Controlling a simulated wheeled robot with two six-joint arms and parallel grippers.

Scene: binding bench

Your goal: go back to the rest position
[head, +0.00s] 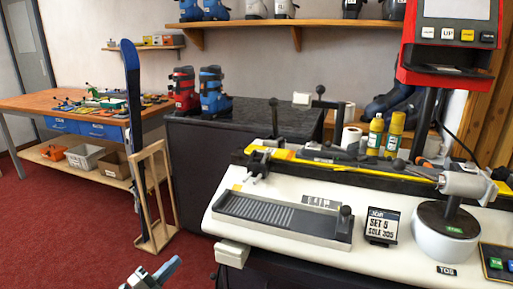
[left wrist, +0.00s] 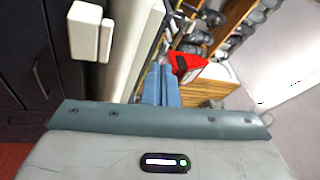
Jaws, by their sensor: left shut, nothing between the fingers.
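My left gripper (head: 153,275) shows at the bottom edge of the head view, left of the bench and low over the red carpet. Its blue fingers (left wrist: 161,86) also show in the left wrist view, pressed together with nothing between them. It is apart from the binding bench (head: 205,215), whose white top carries a grey tray (head: 285,226). My right gripper is in neither view.
A wooden rack (head: 157,195) holds an upright blue ski (head: 131,90) at left. Red carpet (head: 60,235) lies open at lower left.

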